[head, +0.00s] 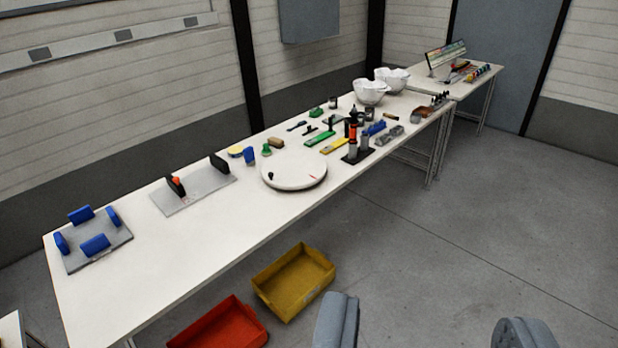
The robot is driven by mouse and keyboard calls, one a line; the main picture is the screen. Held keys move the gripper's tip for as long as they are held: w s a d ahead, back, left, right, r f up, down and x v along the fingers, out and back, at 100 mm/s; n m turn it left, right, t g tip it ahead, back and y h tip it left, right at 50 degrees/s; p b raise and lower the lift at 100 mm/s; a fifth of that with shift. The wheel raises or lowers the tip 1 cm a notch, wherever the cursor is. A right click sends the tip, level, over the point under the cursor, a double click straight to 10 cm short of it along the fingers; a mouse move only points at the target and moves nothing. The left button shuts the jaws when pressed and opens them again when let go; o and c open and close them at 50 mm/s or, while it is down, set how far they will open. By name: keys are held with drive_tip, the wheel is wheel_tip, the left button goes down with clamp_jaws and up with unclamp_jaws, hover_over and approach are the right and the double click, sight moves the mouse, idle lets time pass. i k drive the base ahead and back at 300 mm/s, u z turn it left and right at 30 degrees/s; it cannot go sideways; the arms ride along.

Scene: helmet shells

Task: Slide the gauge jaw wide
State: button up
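What looks like the gauge is a grey plate (198,194) on the long white table. It bears a black upright block with an orange-red part (175,185) at its left end and a plain black upright block (219,163) at its right end. A gap lies between the two blocks; I cannot tell for sure which one is the sliding jaw. My gripper (432,326) is at the bottom right, its two grey fingers wide apart with bare floor between them. It is open, empty and far from the table top.
A blue-padded fixture (98,253) stands left on the white table (180,268). A round white turntable (293,171), several tools and white helmet shells (369,92) stand to the right. Yellow (293,282) and red (218,325) bins lie below the front edge. Floor at right is clear.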

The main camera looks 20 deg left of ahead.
sight(173, 183)
drive_tip(key=u, duration=0.3)
drive_tip(key=i, duration=1.65)
drive_tip(key=u, duration=0.85)
drive_tip(key=i, duration=1.2)
drive_tip(key=u, duration=0.4)
